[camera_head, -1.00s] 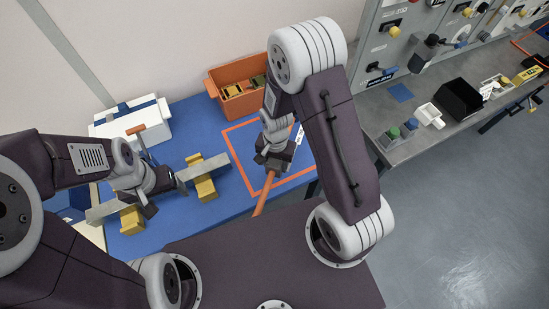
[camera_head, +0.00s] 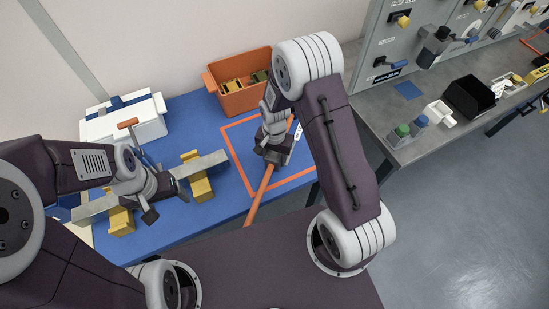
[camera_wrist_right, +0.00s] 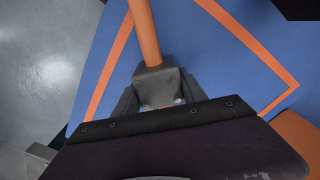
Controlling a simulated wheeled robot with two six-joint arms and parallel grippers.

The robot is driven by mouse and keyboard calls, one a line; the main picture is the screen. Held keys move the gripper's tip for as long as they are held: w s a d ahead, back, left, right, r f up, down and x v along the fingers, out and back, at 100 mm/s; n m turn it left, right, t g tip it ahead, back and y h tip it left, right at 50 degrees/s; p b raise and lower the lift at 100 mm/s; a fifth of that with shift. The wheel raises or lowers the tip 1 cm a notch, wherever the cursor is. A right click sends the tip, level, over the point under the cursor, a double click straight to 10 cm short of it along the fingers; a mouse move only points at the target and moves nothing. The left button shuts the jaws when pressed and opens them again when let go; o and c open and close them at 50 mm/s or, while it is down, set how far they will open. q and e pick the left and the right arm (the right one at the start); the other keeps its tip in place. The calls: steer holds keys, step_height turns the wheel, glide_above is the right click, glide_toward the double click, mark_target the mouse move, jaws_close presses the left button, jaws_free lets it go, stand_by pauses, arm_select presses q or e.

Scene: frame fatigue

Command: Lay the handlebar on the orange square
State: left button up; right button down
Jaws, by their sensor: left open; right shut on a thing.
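The handlebar, an orange rod (camera_head: 260,194), is gripped by my right gripper (camera_head: 271,158) and slants toward the near table edge. In the right wrist view the rod (camera_wrist_right: 147,35) runs up from the jaws to the top edge. The orange square (camera_head: 238,161) is an outline on the blue table. My right gripper is over its inside, while the rod's near part reaches past its near-left corner. The outline also shows in the right wrist view (camera_wrist_right: 240,36). I cannot tell the rod's height. My left gripper (camera_head: 167,203) is open, by a grey bar.
The grey bar (camera_head: 208,162) rests on yellow blocks (camera_head: 197,178) left of the square. A white box (camera_head: 122,125) and an orange bin (camera_head: 240,97) stand at the back. A grey bench (camera_head: 410,155) with small parts is at right.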

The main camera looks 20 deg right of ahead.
mark_target(274, 153)
steer(key=c, duration=0.6)
jaws_free()
steer(key=shift+f, duration=0.1)
steer(key=shift+c, duration=0.2)
step_height(274, 153, up, 12)
steer(key=shift+r+p, duration=0.15)
steer(key=shift+p, duration=0.15)
steer(key=s+d+r+n+t, duration=0.1)
steer(key=s+d+n, duration=0.2)
steer(key=s+n, duration=0.4)
steer(key=s, duration=0.4)
steer(key=shift+s+r, duration=0.15)
steer(key=shift+r, duration=0.15)
steer(key=shift+s, duration=0.1)
